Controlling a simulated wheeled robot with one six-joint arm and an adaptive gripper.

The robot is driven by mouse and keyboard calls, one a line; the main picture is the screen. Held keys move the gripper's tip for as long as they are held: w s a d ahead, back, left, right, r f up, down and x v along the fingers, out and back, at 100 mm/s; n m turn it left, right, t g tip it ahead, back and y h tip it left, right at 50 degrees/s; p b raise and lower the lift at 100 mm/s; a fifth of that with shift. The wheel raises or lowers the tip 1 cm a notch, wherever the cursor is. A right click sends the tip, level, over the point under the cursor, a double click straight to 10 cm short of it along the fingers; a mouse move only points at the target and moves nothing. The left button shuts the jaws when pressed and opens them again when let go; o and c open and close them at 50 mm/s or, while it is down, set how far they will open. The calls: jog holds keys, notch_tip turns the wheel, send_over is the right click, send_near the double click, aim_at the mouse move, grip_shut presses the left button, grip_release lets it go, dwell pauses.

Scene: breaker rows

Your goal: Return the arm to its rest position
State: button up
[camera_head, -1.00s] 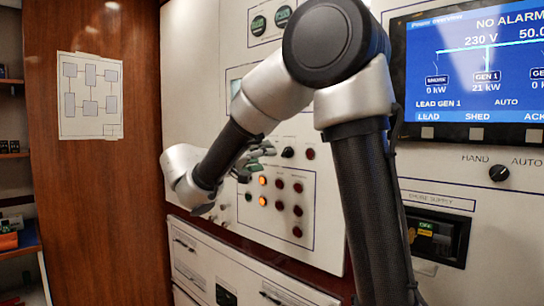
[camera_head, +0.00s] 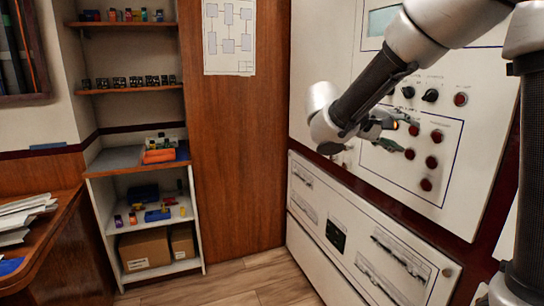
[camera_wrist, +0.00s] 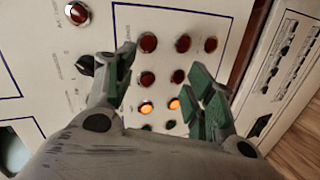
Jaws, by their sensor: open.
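My gripper (camera_head: 397,134) is in front of the control panel (camera_head: 425,185) in the head view, at the end of my arm, which crosses the upper right. In the wrist view, my gripper (camera_wrist: 165,80) shows two green-padded fingers, apart, with nothing between them but the panel face behind. Red lamps (camera_wrist: 148,43) and two lit orange lamps (camera_wrist: 147,107) show between and beyond the fingers. The gap between fingertips and panel is hard to judge.
A shelf unit (camera_head: 112,206) with small boxes and cartons stands at the left. A wooden partition (camera_head: 240,165) holds a diagram sheet (camera_head: 229,38). Papers (camera_head: 22,213) lie on a desk at far left. Floor (camera_head: 235,285) is clear.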

jog(key=s+d+f+n+g+y, duration=0.1)
jog(key=s+f+g+y, duration=0.1)
jog(key=s+f+y, duration=0.4)
jog(key=s+d+f+n+g+y, duration=0.1)
jog(key=s+f+n+g+y, duration=0.15)
jog(key=s, duration=0.55)
jog(key=s+m+t+y, duration=0.4)
jog(key=s+t+y, duration=0.1)
jog(key=s, duration=0.6)
jog(key=shift+r, duration=0.35)
jog(key=shift+m, duration=0.25)
